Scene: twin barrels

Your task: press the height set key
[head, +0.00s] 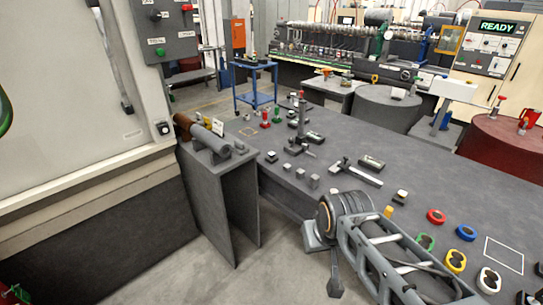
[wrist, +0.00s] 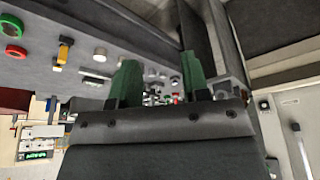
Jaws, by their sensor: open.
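Small bench items show beyond the fingertips. In the head view my arm reaches over the bench's near left edge, and the fingers cannot be made out.
A caliper-like tool (head: 355,172) and a dark box (head: 371,162) lie mid-bench. Coloured rings, including a red ring (head: 436,216) and a blue ring (head: 466,232), lie to the right. Grey cylinders (head: 212,141) rest on a stand at left.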

